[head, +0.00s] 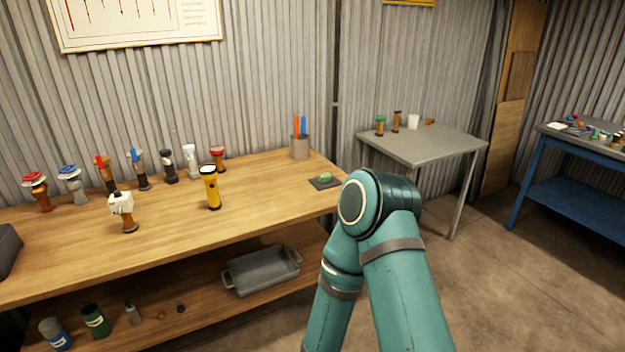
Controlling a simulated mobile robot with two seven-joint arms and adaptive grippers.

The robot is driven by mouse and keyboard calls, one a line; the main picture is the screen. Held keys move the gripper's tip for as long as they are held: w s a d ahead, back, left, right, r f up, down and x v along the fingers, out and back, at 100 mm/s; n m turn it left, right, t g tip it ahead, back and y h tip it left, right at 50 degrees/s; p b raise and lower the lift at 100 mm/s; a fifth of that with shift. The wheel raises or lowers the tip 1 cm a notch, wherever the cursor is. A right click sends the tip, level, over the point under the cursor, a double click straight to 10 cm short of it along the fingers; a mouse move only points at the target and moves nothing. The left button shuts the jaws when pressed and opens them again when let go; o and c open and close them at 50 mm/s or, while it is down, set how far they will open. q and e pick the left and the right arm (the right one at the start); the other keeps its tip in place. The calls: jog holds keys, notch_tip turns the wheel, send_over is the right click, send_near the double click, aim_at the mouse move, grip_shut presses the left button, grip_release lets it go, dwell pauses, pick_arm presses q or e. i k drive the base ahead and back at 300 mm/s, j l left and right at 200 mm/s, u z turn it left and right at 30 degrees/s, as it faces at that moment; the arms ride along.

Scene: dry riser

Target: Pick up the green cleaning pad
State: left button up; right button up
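The green cleaning pad (325,177) is a small green piece lying on a dark flat square (318,185) near the right end of the wooden workbench (262,193). My teal arm rises from the bottom of the head view, with its elbow just right of the pad and close to it in the picture. The pad is in plain sight, and no gripper is seen at it. Neither of my grippers shows in this view.
Several valves stand along the bench's back left. A yellow flashlight (210,187) and a grey cup (299,148) with red and blue sticks stand on the bench. A grey tray (262,272) is on the lower shelf. A grey table (425,146) stands behind right.

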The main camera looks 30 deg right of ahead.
aim_at(326, 177)
jog(key=i+l+u, duration=0.2)
jog(key=l, duration=0.55)
jog(key=i+l+u, duration=0.25)
jog(key=l, duration=0.55)
jog(key=i+l+u, duration=0.2)
jog(key=l, duration=0.6)
jog(key=l+u, duration=0.2)
jog(key=l, duration=0.6)
jog(key=k, duration=0.05)
